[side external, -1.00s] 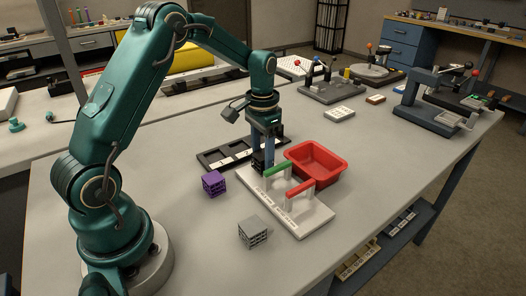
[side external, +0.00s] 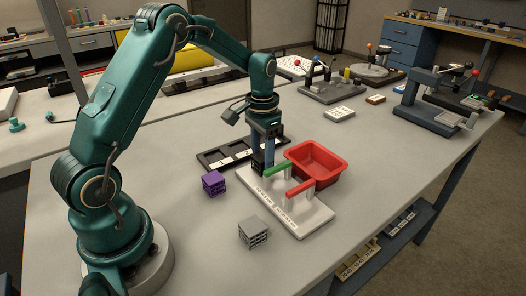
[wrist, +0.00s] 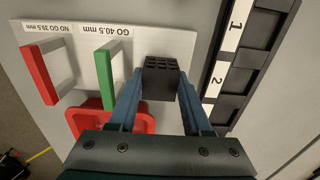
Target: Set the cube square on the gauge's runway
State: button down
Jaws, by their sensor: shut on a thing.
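My gripper (side external: 262,154) is shut on a black lattice cube (wrist: 161,80), with one finger on each side of it in the wrist view. The cube also shows in the side view (side external: 257,163) as a dark block at the fingertips, partly hidden. The white gauge (side external: 312,222) lies on the table with a green bridge marked GO 40.5 mm (wrist: 104,79) and a red bridge marked NO GO 39.5 mm (wrist: 38,74). The cube is at the gauge's far end, beside the green bridge and not under it. I cannot tell whether it touches the plate.
A red bin (side external: 318,162) stands right behind the gauge. A black tray with numbered slots (side external: 220,156) lies behind my gripper. A purple lattice cube (side external: 214,184) and a grey one (side external: 253,233) sit on the table to the left and front, with bare table around them.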

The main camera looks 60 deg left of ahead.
aim_at(263, 156)
jog(key=shift+f, duration=0.2)
grip_release()
dwell(0.4)
jog(key=shift+r, duration=2.5)
jog(key=shift+r, duration=2.6)
